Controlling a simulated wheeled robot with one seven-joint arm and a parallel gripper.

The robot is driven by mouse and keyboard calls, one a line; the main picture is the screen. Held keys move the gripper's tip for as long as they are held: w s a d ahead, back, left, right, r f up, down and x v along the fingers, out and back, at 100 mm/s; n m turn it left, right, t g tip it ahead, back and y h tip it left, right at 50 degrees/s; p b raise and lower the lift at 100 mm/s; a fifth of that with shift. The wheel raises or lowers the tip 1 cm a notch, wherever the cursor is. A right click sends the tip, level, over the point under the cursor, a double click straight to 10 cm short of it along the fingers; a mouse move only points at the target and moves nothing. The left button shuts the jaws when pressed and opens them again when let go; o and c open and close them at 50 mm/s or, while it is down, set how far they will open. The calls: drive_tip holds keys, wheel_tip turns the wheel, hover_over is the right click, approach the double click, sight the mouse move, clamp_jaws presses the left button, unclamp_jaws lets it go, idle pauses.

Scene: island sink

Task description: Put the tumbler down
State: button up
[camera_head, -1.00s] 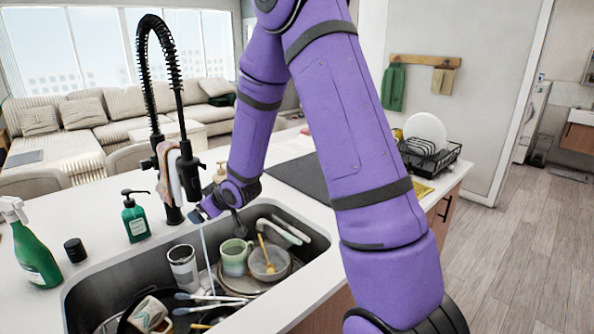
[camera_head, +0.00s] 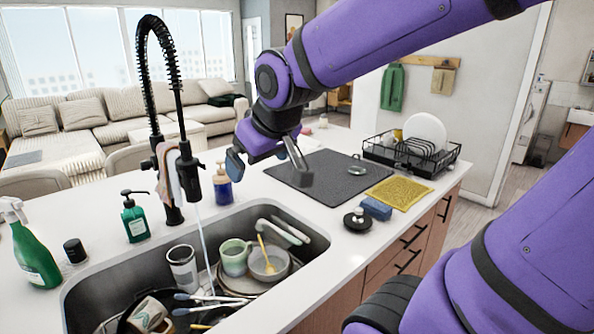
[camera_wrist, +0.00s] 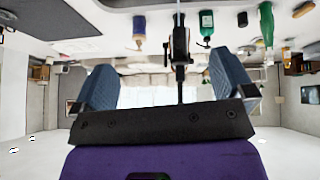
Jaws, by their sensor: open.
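The tumbler (camera_head: 183,268), a pale cup with a dark rim, stands slightly tilted in the left part of the sink (camera_head: 88,293), behind the pan and utensils. Nothing holds it. My gripper (camera_head: 270,168) is raised above the counter behind the sink, to the right of the tumbler and well apart from it. In the wrist view the two blue finger pads (camera_wrist: 166,82) are spread wide with nothing between them. I cannot make out the tumbler in the wrist view.
The sink also holds a green mug (camera_head: 234,257), a bowl (camera_head: 268,264), plates and utensils. The black faucet (camera_head: 172,190) rises behind it, with water running. A soap bottle (camera_head: 222,186) stands near my gripper. A dark mat (camera_head: 322,178) and dish rack (camera_head: 411,158) lie to the right.

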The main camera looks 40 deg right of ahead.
drive_tip(key=s+a+r+g, duration=0.1)
drive_tip(key=s, duration=1)
drive_tip(key=shift+r+m+y, duration=0.3)
drive_tip(key=shift+m, duration=0.1)
drive_tip(key=shift+c, duration=0.2)
